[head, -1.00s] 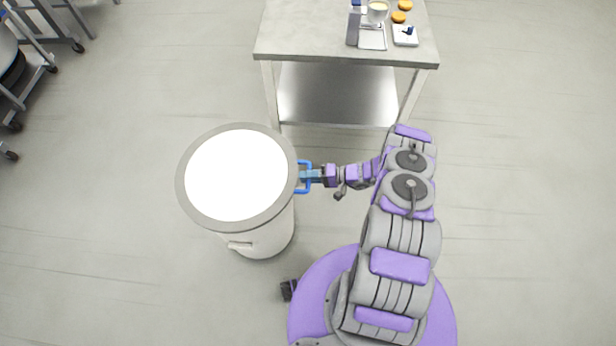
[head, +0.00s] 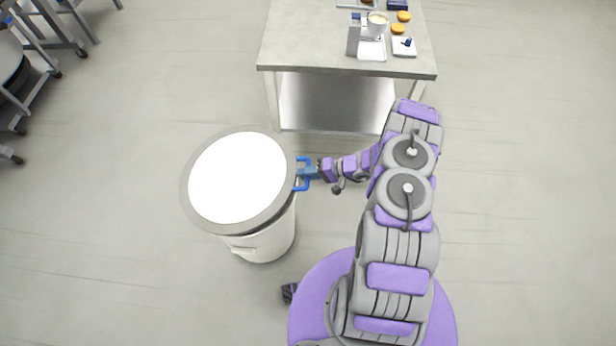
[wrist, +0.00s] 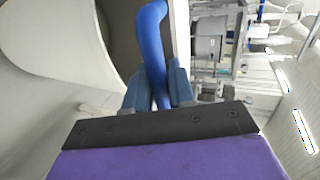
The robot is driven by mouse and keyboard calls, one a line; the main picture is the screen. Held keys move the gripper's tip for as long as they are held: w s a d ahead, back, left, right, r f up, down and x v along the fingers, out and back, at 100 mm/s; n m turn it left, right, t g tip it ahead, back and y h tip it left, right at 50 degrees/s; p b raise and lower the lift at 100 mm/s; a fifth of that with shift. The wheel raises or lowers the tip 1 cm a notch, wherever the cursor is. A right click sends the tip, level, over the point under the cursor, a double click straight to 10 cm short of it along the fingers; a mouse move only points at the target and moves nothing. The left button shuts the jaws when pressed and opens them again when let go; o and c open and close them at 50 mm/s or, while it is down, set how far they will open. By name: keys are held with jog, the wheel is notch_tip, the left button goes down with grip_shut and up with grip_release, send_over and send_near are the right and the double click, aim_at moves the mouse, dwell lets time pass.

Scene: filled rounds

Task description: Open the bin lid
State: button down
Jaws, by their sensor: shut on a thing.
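A round white bin (head: 265,238) stands on the floor left of my arm. Its lid (head: 238,178) has a white top and a grey rim, and it appears tilted slightly, with its handle side a little raised. A blue handle (head: 302,160) sticks out from the right of the rim. My gripper (head: 306,173) is shut on this handle. In the wrist view the blue handle (wrist: 150,45) runs down between the two fingers of my gripper (wrist: 158,88). The gripped part is partly hidden by the fingers.
A metal table (head: 345,62) stands behind the bin, with a cup (head: 377,24), a white dish (head: 404,48) and other small items on it. Grey wheeled racks (head: 45,40) stand at the far left. The floor on the right is clear.

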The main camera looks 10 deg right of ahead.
jog(key=w+a+r+g+h+p, duration=0.15)
jog(key=a+r+p, duration=0.3)
jog(key=r, duration=0.45)
jog(key=w+a+r+h+p, duration=0.25)
jog(key=a+r+p, duration=0.2)
jog(key=r, duration=0.55)
jog(key=w+a+r+g+h+p, duration=0.1)
jog(key=a+r+h+p, duration=0.2)
jog(key=a+r, duration=0.45)
jog(key=w+a+r+p, duration=0.3)
jog(key=a+r+p, duration=0.3)
jog(key=a+r, duration=0.2)
jog(key=shift+a+r+p, duration=0.3)
jog(key=shift+a+r, duration=0.05)
jog(key=shift+a, duration=0.1)
jog(key=shift+w, duration=0.1)
jog(key=c, duration=1.1)
grip_release()
jog(key=shift+f, duration=0.1)
jog(key=b+v, duration=0.1)
jog(key=v, duration=1.6)
jog(key=shift+a, duration=0.15)
